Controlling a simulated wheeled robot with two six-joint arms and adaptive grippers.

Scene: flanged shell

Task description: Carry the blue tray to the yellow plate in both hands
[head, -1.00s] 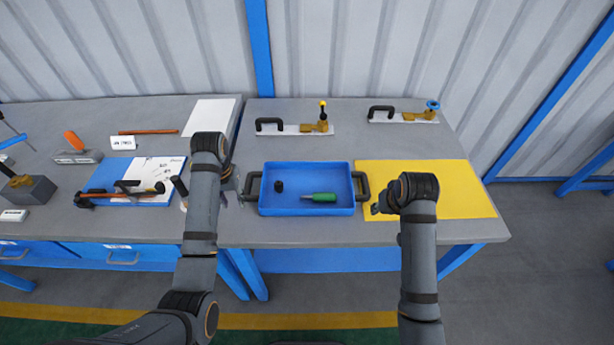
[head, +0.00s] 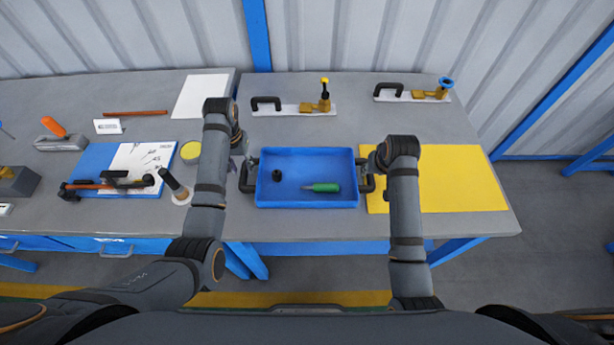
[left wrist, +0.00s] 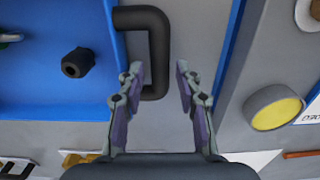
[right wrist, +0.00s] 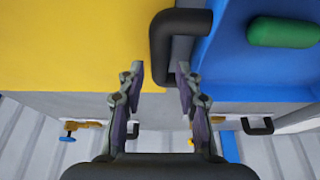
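The blue tray (head: 300,165) sits on the grey bench, with a black handle at each end. It holds a small black part (head: 277,174) and a green-handled tool (head: 325,188). The yellow plate (head: 450,180) lies just right of the tray. My left gripper (head: 243,163) is open at the left handle (left wrist: 155,30); in the left wrist view the handle's bar shows between the parted fingers (left wrist: 160,72). My right gripper (head: 372,165) is open at the right handle (right wrist: 165,25); its parted fingers (right wrist: 160,72) show on either side of that bar. Whether the fingers touch the handles cannot be told.
Two clamps (head: 295,108) (head: 415,95) lie behind the tray. Left of it are a round yellow-topped item (head: 190,151), a dark-handled brush-like tool (head: 175,185), and a blue board with a hammer (head: 110,185). The yellow plate's surface is clear.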

